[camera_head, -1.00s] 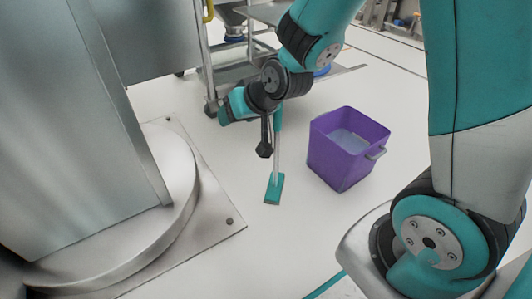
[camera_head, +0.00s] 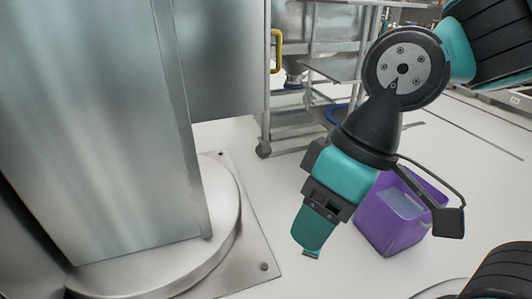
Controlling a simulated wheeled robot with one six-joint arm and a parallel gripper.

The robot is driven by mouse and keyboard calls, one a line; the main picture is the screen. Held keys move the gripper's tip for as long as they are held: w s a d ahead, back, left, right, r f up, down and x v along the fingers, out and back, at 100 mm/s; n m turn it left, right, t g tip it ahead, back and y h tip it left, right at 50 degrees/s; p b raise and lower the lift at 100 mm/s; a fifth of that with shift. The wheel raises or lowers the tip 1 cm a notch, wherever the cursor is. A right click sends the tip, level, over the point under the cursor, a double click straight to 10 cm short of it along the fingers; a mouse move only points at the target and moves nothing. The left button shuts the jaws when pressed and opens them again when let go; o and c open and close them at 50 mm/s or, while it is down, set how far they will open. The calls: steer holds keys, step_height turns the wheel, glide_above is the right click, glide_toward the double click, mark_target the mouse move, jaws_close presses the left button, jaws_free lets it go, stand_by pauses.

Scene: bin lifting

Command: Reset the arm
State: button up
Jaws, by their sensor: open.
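My arm reaches in from the upper right, and its black wrist with a round bolted joint cover bends down near the middle of the picture. My gripper (camera_head: 313,240), teal and black, points down and slightly left above the floor. It is seen nearly side-on, is open, and has nothing visible in it. My wrist and a black bracket hide part of the bin. Its inside looks pale, and I cannot tell what it holds.
A large steel machine (camera_head: 90,120) on a round base fills the left side. A metal trolley (camera_head: 305,120) on wheels stands behind. The pale floor (camera_head: 330,278) below the gripper is clear. Another part of my arm shows at the lower right.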

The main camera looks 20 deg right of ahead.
step_height(320, 180, up, 45)
steer(key=p, duration=4.4)
